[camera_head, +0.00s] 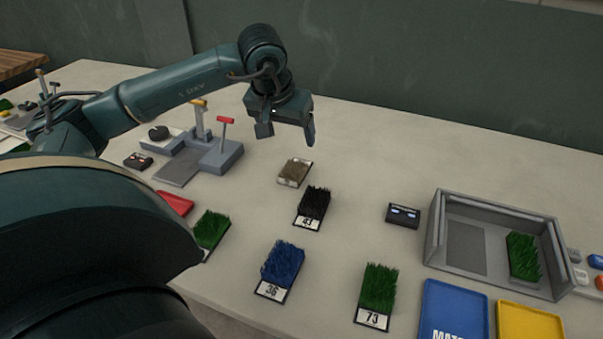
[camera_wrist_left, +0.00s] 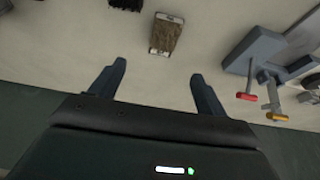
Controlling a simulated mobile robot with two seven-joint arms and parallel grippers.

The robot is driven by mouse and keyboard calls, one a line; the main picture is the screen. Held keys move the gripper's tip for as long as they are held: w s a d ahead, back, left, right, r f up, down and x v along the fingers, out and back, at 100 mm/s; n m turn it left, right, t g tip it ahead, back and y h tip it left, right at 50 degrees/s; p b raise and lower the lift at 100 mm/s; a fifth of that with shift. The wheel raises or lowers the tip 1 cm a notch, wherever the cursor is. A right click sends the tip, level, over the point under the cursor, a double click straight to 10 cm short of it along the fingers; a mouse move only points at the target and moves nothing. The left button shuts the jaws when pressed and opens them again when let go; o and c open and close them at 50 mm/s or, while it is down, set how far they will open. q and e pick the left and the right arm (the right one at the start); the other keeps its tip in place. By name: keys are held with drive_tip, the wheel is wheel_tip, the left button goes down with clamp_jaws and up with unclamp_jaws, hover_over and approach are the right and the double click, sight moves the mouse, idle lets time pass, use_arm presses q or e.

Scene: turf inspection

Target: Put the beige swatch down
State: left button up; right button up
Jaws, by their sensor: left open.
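The beige swatch (camera_head: 294,172) lies flat on the table behind the black swatch. It also shows in the left wrist view (camera_wrist_left: 165,35), ahead of the fingers and apart from them. My left gripper (camera_head: 286,132) is open and empty above the table, behind the beige swatch in the head view. Its two fingers show in the left wrist view (camera_wrist_left: 156,82) with bare table between them. My right gripper is not in view.
A black swatch (camera_head: 313,206), a blue swatch (camera_head: 283,263) and green swatches (camera_head: 379,287) lie in front. A grey device with levers (camera_head: 217,155) stands left. A small black box (camera_head: 403,215), a grey bin (camera_head: 435,243), a blue tray (camera_head: 452,308) and a yellow tray (camera_head: 528,322) are right.

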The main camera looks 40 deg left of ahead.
use_arm(q)
hover_over(296, 166)
drive_tip(key=s+d, duration=0.1)
drive_tip(key=s, duration=0.1)
wheel_tip(296, 166, down, 7)
drive_tip(key=shift+s+d+f, duration=0.1)
drive_tip(key=shift+s+d, duration=0.05)
drive_tip(key=shift+a+p+x, duration=0.15)
drive_tip(key=shift+p+x, duration=0.05)
drive_tip(key=shift+x, duration=1.15)
drive_tip(key=shift+a+p+x, duration=0.2)
drive_tip(key=shift+x, duration=1.1)
drive_tip(key=c, duration=1.1)
